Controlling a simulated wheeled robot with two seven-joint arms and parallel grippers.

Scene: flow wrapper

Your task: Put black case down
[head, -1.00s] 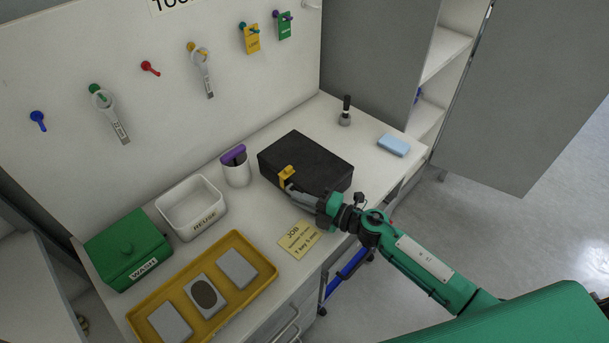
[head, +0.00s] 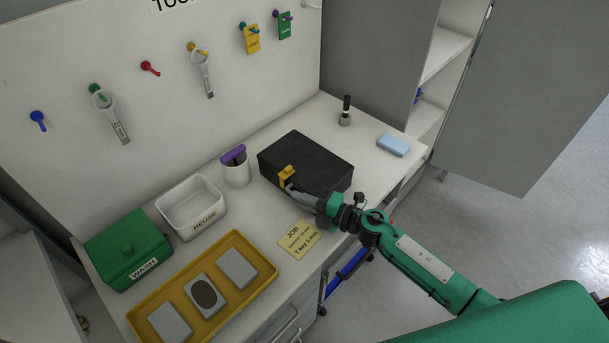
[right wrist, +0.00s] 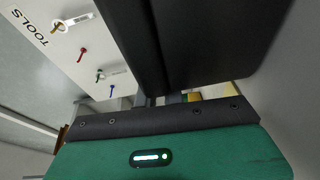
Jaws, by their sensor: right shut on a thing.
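The black case (head: 309,160) lies flat on the white worktop, with a yellow latch or tag (head: 286,173) at its front left. My right gripper (head: 294,189) is at the front side of the case and is shut on it. In the right wrist view the black case (right wrist: 205,40) fills the upper middle, close against the gripper (right wrist: 150,100). The fingertips are mostly hidden by the case. My left gripper is not in view.
Left of the case stand a cup with a purple item (head: 236,168), a white REUSE bin (head: 191,206), a green WASH box (head: 127,249) and a yellow tray (head: 262,285). A job card (head: 299,239) lies in front. A blue sponge (head: 393,145) and a dark-handled tool (head: 345,111) are at right.

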